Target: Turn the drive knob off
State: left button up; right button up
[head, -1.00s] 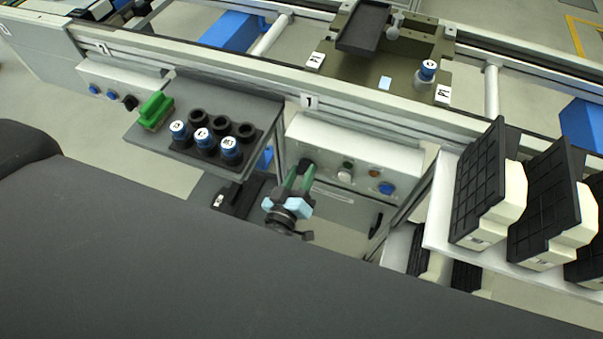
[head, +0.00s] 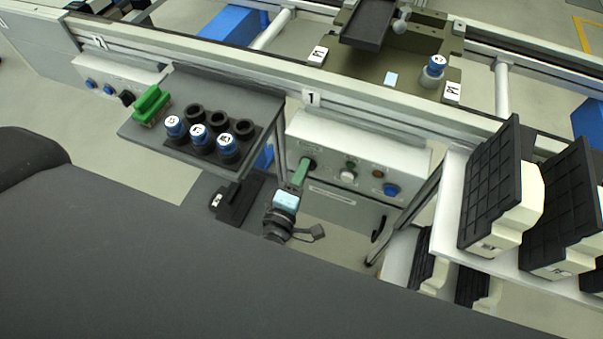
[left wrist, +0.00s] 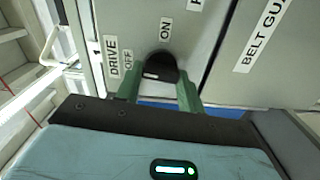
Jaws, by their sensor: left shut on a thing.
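The drive knob (left wrist: 160,67) is a black rotary knob on a grey panel, between the fingers of my left gripper (left wrist: 159,92). The gripper is shut on it. The labels DRIVE and OFF are left of the knob in the left wrist view, and ON is above it. A white mark shows on the knob's lower left. In the head view, the green fingers of my left gripper (head: 302,170) reach the left end of the white control box (head: 340,139), and the knob (head: 311,163) is mostly hidden there. My right gripper is not in view.
On the same box, a white button (head: 347,176) and a blue button (head: 390,190) are right of the knob. A dark shelf (head: 180,147) with blue-topped pieces stands to the left. A white rack (head: 457,160) with black-faced bins stands to the right.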

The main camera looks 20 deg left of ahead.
pick_arm(q)
jog(key=shift+n, duration=0.5)
jog(key=o, duration=1)
jog(key=s+b, duration=0.1)
jog(key=s, duration=0.7)
